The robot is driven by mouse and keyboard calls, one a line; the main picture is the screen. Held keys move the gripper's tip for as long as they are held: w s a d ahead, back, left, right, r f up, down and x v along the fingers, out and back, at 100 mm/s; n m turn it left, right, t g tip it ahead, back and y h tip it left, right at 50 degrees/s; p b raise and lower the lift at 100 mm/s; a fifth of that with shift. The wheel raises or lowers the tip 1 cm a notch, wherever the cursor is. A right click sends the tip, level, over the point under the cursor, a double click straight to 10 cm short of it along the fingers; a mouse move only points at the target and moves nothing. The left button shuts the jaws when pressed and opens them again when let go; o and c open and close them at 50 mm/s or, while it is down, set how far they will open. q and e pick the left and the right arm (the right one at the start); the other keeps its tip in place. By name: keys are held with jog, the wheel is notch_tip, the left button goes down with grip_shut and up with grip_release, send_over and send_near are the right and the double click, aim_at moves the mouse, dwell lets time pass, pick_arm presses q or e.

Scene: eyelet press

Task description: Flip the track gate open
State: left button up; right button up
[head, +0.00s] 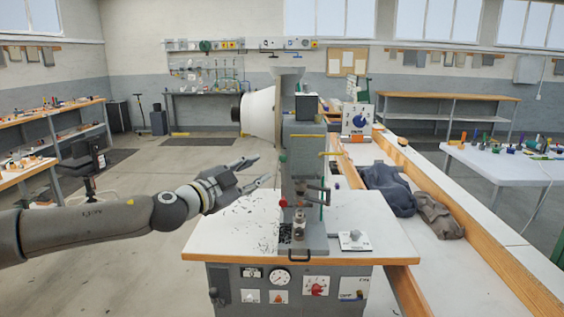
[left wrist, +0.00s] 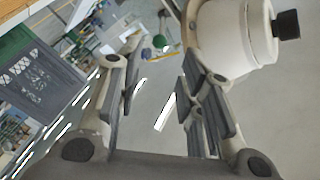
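The eyelet press (head: 303,160) stands upright on a white-topped bench. I cannot tell for sure which part is the track gate; thin yellow bars (head: 331,153) stick out from the column, and a small green knob (head: 282,157) and a red knob (head: 283,203) sit at its left side. My left gripper (head: 264,170) is to the left of the column, fingers spread and empty, pointing at it. In the left wrist view a green knob (left wrist: 158,40) and a yellow bar (left wrist: 163,57) show beyond the open fingers. My right gripper is not in view.
A white drum (head: 260,113) with a black end juts left from the press above my gripper. The bench top (head: 235,225) carries dark scattered bits. Dark cloth (head: 388,188) lies on the wood-edged bench at right.

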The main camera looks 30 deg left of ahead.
aim_at(283, 160)
pick_arm(q)
jog(key=shift+w+d+p, duration=0.15)
jog(key=shift+w+p, duration=2.15)
jog(key=shift+w, duration=0.45)
jog(key=shift+w+d+p, duration=0.15)
jog(key=shift+w+p, duration=2.15)
jog(key=shift+w, duration=0.4)
